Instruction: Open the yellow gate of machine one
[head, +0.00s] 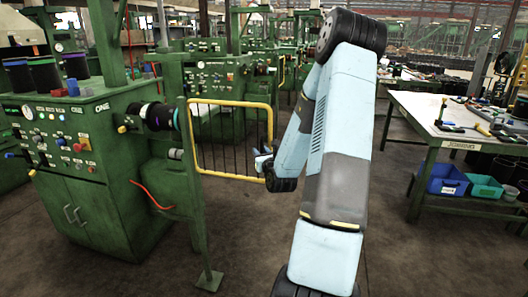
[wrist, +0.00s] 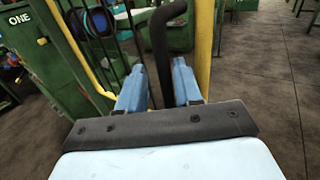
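The yellow gate (head: 232,103), a tubular frame with dark upright bars, stands beside the green machine marked ONE (head: 95,140). A green post (head: 193,185) is at the gate's left end. My gripper (head: 263,160) is at the gate's right end in the head view. In the wrist view, my gripper's two blue fingers (wrist: 158,86) stand apart on either side of the gate's black handle (wrist: 158,45), with no clear grip on it. The yellow frame (wrist: 205,45) rises just behind the right finger. The handle's lower part is hidden behind my gripper.
A workbench (head: 420,115) with tools stands at the right, with a blue bin (head: 447,180) and a teal bin (head: 484,187) beneath. Open dark floor (head: 250,225) lies in front of the gate. More green machines (head: 215,75) stand behind it.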

